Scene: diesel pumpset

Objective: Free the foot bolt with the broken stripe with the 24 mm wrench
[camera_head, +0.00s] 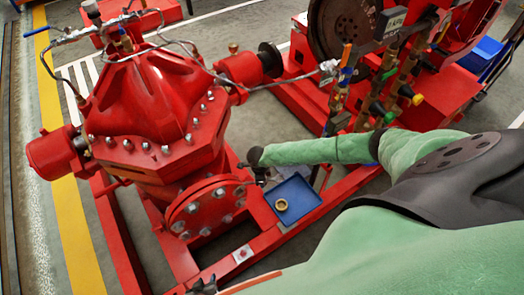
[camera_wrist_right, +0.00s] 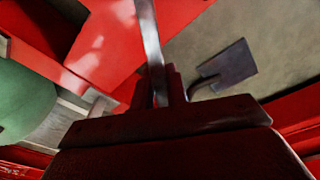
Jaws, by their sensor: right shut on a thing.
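In the right wrist view my right gripper (camera_wrist_right: 162,85) is shut on a slim silver wrench (camera_wrist_right: 151,38), which sticks out past the fingertips and out of the top edge. Its size mark and far end are not visible there. A bolt on a pale square plate (camera_head: 243,253) sits on the red base rail below the pump's round flange. I cannot make out a stripe on it, or tell which foot bolt has the broken one.
The red pump (camera_head: 150,105) fills the left of the head view. A blue tray (camera_head: 303,190) with a brass ring (camera_head: 281,205) lies beside its flange (camera_head: 208,208). Valves and pipes (camera_head: 400,75) stand at upper right. My green arm crosses the middle right.

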